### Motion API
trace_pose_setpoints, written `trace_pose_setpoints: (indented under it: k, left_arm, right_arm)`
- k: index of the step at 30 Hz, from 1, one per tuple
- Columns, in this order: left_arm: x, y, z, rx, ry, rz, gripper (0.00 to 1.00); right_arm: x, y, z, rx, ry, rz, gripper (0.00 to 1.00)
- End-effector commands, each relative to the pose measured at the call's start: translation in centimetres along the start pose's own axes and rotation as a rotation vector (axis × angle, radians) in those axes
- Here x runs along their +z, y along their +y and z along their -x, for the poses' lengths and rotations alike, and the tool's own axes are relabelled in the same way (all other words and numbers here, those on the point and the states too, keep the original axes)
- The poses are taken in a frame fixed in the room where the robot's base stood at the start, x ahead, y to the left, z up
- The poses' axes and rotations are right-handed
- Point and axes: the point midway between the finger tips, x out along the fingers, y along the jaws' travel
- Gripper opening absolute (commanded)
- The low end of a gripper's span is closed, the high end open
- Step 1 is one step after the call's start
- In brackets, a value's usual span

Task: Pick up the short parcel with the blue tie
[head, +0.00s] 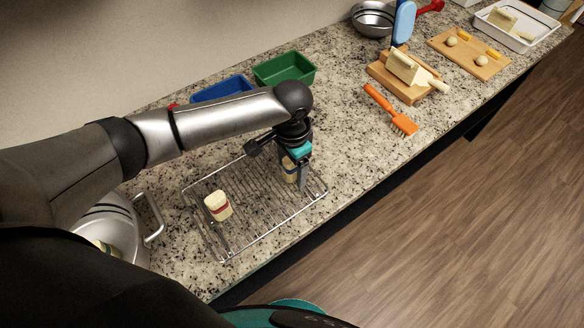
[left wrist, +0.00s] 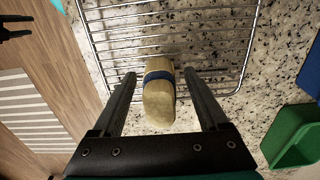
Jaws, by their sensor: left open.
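The short parcel with the blue tie (left wrist: 159,98) is pale, with a dark blue band round it, and lies on the wire rack in the left wrist view. In the head view the parcel (head: 289,168) is mostly hidden behind my left gripper. My left gripper (left wrist: 158,80) is open, with one finger on each side of the parcel and gaps showing on both sides. In the head view my left gripper (head: 299,180) points down over the rack's right part. My right gripper is not clearly identifiable.
The wire rack (head: 256,231) lies on the granite counter. A green bin (head: 284,68) and a blue bin (head: 222,88) stand behind it. A steel pot (head: 112,222) is at the left. An orange brush (head: 391,109) lies on the right, with bare counter before it.

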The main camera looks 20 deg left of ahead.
Motion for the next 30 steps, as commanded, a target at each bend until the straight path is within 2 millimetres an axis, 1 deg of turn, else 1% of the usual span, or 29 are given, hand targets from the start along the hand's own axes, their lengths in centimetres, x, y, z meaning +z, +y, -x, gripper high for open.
trace_pose_setpoints:
  k: [2, 8, 27, 28, 30]
  left_arm:
    - [-0.03, 0.02, -0.33, 0.000, 0.001, 0.000, 0.77]
    - [-0.03, 0.02, -0.29, 0.000, 0.001, 0.000, 0.76]
    - [-0.01, 0.00, -0.26, 0.000, 0.001, 0.001, 0.04]
    - [-0.01, 0.00, -0.26, 0.000, 0.001, 0.001, 0.00]
    - [-0.01, 0.00, -0.26, 0.000, 0.001, 0.001, 0.00]
  right_arm:
    - [-0.03, 0.04, -0.08, 0.001, 0.000, 0.000, 0.50]
    - [-0.04, 0.04, -0.04, 0.001, 0.001, 0.000, 0.50]
    - [-0.07, -0.05, -0.04, -0.001, 0.001, 0.003, 0.50]
    - [-0.07, -0.05, -0.04, -0.001, 0.001, 0.003, 0.50]
    - [-0.08, -0.06, -0.04, -0.001, 0.001, 0.003, 0.50]
